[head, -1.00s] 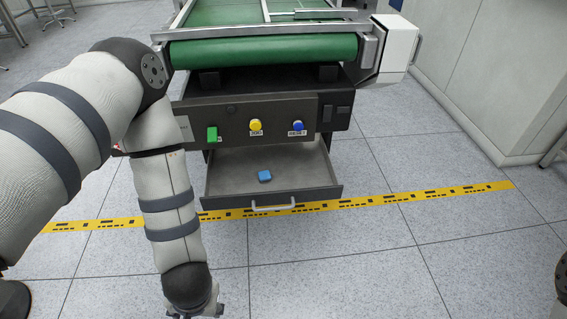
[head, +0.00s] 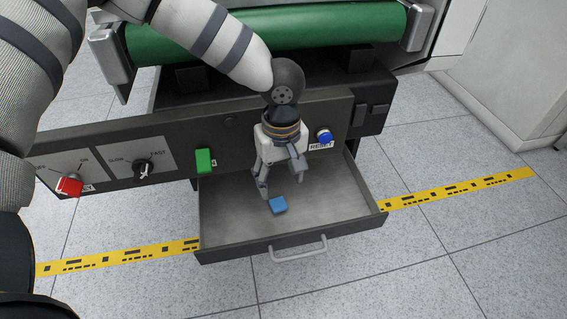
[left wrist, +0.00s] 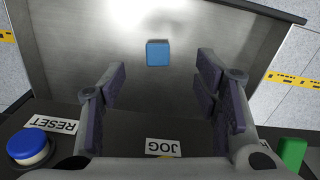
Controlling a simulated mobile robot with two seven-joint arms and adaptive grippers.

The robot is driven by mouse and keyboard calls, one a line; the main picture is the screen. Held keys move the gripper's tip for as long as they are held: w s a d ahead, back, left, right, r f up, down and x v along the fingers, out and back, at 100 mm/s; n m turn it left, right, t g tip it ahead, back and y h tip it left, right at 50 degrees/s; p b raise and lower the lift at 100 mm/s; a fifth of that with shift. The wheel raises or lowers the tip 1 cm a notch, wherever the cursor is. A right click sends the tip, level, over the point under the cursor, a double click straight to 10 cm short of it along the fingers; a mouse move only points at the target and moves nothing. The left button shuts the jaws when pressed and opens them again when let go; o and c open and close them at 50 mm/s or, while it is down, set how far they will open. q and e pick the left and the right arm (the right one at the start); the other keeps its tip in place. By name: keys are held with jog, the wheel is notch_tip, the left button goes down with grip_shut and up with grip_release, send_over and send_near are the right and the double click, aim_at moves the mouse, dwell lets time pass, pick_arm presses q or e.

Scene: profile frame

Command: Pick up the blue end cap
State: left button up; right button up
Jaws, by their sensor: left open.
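The blue end cap (head: 278,205) is a small blue block lying on the floor of the open grey drawer (head: 225,222). It also shows in the left wrist view (left wrist: 158,53), beyond the fingertips and roughly centred between them. My left gripper (head: 282,191) points down over the drawer, close to the cap on its far side. Its fingers are spread apart with nothing between them, as the left wrist view (left wrist: 158,85) shows. The cap is not held. My right gripper is not in view.
The control panel behind the drawer carries a green button (head: 204,161), a blue RESET button (head: 324,136), a red switch (head: 70,187) and a speed knob (head: 142,167). A green conveyor roller (head: 290,30) is above. The drawer has a front handle (head: 300,250). Yellow tape crosses the floor.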

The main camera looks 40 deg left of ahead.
pick_arm(q)
jog(key=b, duration=0.2)
send_over(281, 209)
jog(key=f, duration=0.6)
jog(key=shift+s+d+f, duration=0.2)
jog(key=shift+d+f, duration=0.05)
jog(key=shift+d, duration=0.15)
jog(key=f, duration=0.1)
jog(key=f+b, duration=0.1)
jog(key=f, duration=0.3)
jog(key=shift+w+a+f+b, duration=0.2)
jog(key=shift+a+b, duration=0.1)
jog(key=shift+a, duration=0.1)
jog(key=shift+r, duration=0.1)
jog(key=shift+c, duration=0.8)
jog(key=c, duration=0.8)
